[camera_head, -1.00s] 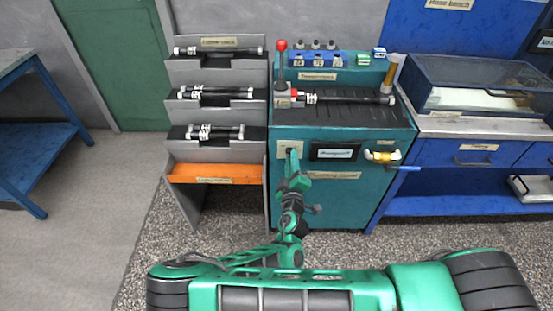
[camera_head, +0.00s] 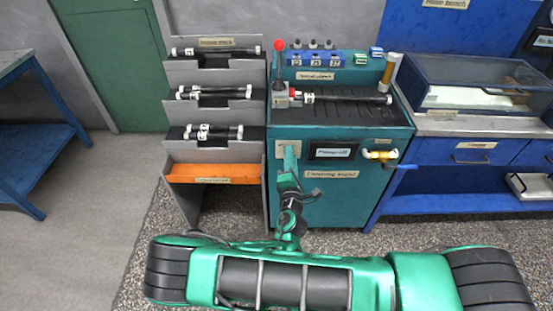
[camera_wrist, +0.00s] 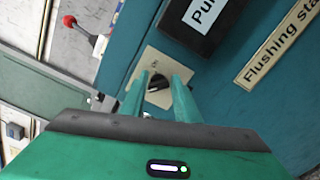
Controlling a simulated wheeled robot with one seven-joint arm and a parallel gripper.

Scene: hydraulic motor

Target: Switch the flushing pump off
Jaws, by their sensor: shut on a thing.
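The flushing pump switch (camera_wrist: 157,82) is a dark rotary knob on a cream plate (camera_wrist: 166,64) on the teal flushing station front. In the wrist view my gripper (camera_wrist: 158,84) has its two green fingers on either side of the knob, shut on it. The fingers partly hide the knob, and its exact pointing direction is hard to read. In the head view my gripper (camera_head: 288,150) is at the cream plate on the upper left of the station's front. The dark display (camera_head: 333,152) sits to the right of the plate.
A red-knobbed lever (camera_head: 279,46) stands above on the station top (camera_head: 345,117), also seen in the wrist view (camera_wrist: 71,21). A yellow valve (camera_head: 380,155) is on the right of the front. A grey hose rack (camera_head: 183,150) stands close on the left.

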